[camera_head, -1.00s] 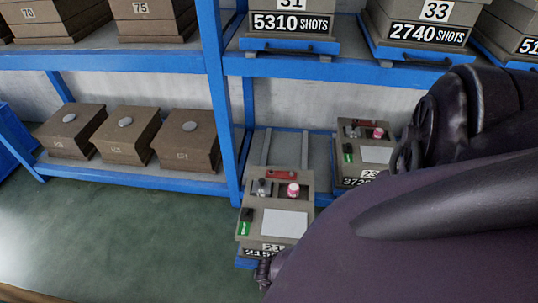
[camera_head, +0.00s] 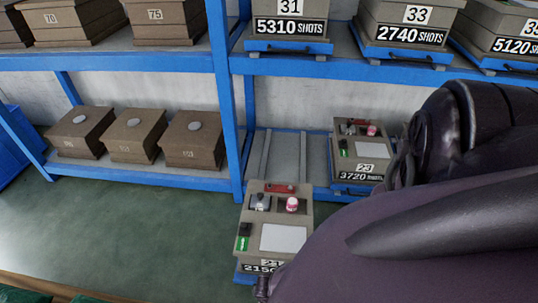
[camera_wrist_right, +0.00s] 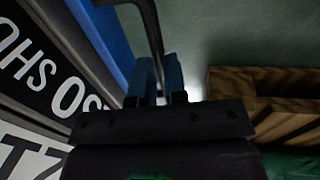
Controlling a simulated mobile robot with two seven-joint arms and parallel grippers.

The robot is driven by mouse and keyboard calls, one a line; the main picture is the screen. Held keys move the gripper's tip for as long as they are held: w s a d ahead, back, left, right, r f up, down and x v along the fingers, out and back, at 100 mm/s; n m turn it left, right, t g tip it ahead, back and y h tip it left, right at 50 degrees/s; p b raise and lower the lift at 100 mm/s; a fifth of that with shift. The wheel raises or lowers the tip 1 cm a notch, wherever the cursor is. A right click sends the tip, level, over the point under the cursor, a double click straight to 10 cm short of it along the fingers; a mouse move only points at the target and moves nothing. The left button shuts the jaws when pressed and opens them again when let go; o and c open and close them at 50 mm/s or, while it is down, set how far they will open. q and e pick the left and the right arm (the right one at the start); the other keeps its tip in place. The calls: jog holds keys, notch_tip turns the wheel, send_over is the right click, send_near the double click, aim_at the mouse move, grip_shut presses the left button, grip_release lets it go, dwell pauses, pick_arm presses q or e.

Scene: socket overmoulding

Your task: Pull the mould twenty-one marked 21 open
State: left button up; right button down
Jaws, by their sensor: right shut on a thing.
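Mould 21 (camera_head: 275,218) is a grey-brown block on a blue drawer (camera_head: 245,277), drawn out well past the lower shelf's front edge. Its top carries a red part, a pink-capped part, a white plate and a green tag. Its number label (camera_head: 268,263) is partly hidden by my right arm. In the right wrist view, my right gripper (camera_wrist_right: 160,72) is shut on the drawer's dark bar handle (camera_wrist_right: 150,25), beside the mould's lettered front (camera_wrist_right: 45,85). In the head view only a sliver of the right gripper shows at the drawer front. My left gripper is out of view.
Mould 23 (camera_head: 362,150) sits on the shelf to the right. Two bare rails (camera_head: 283,157) lie behind mould 21. Several brown boxes (camera_head: 132,135) stand on the lower left shelf. Moulds 31 (camera_head: 291,25) and 33 are above. Green floor (camera_head: 140,235) is clear at left.

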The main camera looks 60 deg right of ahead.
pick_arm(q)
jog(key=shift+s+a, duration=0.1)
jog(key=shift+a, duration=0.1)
pick_arm(e)
jog(key=shift+s+a, duration=0.15)
jog(key=shift+a, duration=0.05)
jog(key=c, duration=1.2)
grip_release()
jog(key=shift+o, duration=0.2)
pick_arm(q)
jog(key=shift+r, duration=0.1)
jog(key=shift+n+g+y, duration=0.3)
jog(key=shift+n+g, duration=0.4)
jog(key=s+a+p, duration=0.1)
jog(key=p, duration=0.1)
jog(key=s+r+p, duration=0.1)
jog(key=p, duration=0.2)
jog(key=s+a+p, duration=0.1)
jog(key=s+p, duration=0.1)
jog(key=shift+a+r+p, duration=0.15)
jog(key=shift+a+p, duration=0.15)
jog(key=shift+p, duration=0.1)
pick_arm(e)
notch_tip(320, 180, up, 11)
jog(key=a, duration=0.1)
jog(key=shift+s+a+f, duration=0.15)
jog(key=shift+s+a, duration=0.2)
jog(key=shift+a, duration=0.05)
